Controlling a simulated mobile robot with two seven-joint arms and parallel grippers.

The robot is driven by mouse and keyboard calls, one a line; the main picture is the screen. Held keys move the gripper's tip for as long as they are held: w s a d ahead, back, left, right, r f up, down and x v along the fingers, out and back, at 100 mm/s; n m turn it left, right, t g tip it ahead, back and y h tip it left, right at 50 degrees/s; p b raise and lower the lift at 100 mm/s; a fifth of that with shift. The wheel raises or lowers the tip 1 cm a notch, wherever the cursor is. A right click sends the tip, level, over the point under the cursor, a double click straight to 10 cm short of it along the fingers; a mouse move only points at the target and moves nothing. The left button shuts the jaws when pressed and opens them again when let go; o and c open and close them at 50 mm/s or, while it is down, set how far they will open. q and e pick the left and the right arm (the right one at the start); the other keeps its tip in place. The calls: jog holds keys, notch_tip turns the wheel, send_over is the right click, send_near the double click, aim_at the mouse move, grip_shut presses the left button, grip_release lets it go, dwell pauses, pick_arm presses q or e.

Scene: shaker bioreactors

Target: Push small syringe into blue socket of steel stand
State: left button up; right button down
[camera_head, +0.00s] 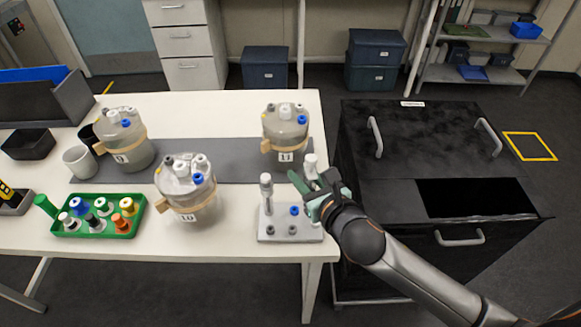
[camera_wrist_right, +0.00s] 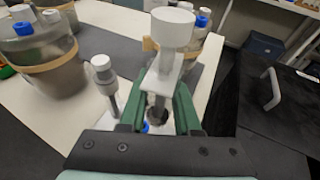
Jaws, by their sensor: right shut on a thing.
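The steel stand (camera_head: 262,234) sits near the right end of the white table. Its blue socket (camera_head: 294,210) is uncovered in the head view; a bit of blue (camera_wrist_right: 146,127) shows low between the fingers in the wrist view. My right gripper (camera_head: 306,190) has green fingers, shut on the small syringe (camera_wrist_right: 172,30), whose white top (camera_head: 310,160) points up. The gripper is above the stand's right side, and the syringe appears apart from the blue socket. Its lower tip is hidden. Another syringe (camera_head: 266,188) stands upright in the stand's left part. My left gripper is out of view.
Several bioreactor vessels (camera_head: 186,190) stand on the table and grey mat, one behind the stand (camera_head: 285,130). A green tray (camera_head: 137,217) of caps is at left. A black cabinet (camera_head: 420,120) stands right of the table. The table front left of the stand is clear.

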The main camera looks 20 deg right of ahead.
aim_at(288, 203)
jog(key=shift+n+y, duration=0.5)
jog(key=shift+y, duration=0.3)
jog(key=shift+w+a+f+p, duration=0.15)
jog(key=shift+w+a+f, duration=0.3)
jog(key=shift+f, duration=0.35)
jog(key=shift+w+a+f+p, duration=0.1)
jog(key=shift+w+a+f, duration=0.3)
jog(key=shift+f, duration=0.35)
jog(key=shift+w+a+f+p, duration=0.15)
jog(key=shift+w+a+f, duration=0.3)
jog(key=shift+f, duration=0.35)
jog(key=shift+f+b, duration=0.95)
jog(key=shift+b, duration=0.3)
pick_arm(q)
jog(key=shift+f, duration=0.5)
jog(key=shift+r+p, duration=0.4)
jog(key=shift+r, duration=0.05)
pick_arm(e)
jog(key=shift+r, duration=0.1)
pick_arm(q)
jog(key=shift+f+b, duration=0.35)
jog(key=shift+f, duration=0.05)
pick_arm(e)
jog(key=shift+f, duration=1.05)
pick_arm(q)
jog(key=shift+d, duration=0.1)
pick_arm(e)
jog(key=c, duration=0.5)
grip_release()
jog(key=shift+c, duration=0.2)
